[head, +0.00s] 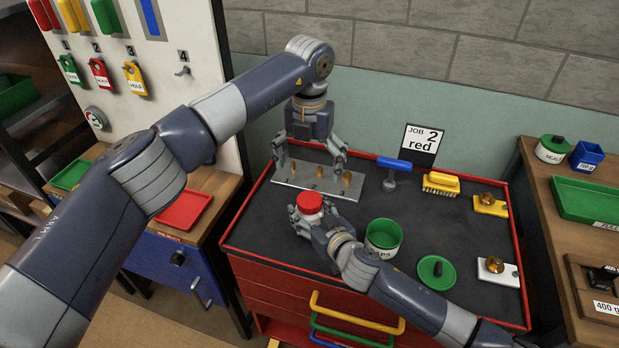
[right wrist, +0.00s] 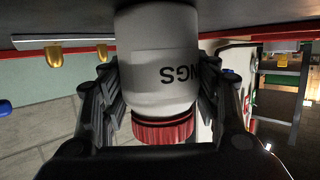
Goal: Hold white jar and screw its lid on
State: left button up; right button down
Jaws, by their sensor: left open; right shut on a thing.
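The white jar (right wrist: 160,60) is between my right gripper's fingers in the right wrist view, where it appears upside down with lettering ending in "NGS". The red lid (head: 309,203) sits on top of the jar; it also shows in the right wrist view (right wrist: 163,130). I cannot tell how tight the lid is. In the head view my right gripper (head: 308,226) is shut around the jar near the front left of the tabletop, hiding most of its body. My left gripper (head: 311,158) is open and empty, pointing down over the metal plate behind the jar.
The metal plate (head: 288,173) carries several brass pegs. Right of the jar are an open green container (head: 384,234), a green lid (head: 425,267), a blue-handled tool (head: 392,166), a yellow brush (head: 441,183) and two knobbed blocks. A red rim edges the dark tabletop (head: 259,226).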

pick_arm(q)
notch_tip(320, 180, up, 7)
jog(key=shift+f, duration=0.1)
pick_arm(e)
jog(key=shift+c, duration=2.4)
grip_release()
jog(key=shift+f, duration=0.1)
jog(key=shift+s, duration=0.1)
jog(key=v, duration=1.2)
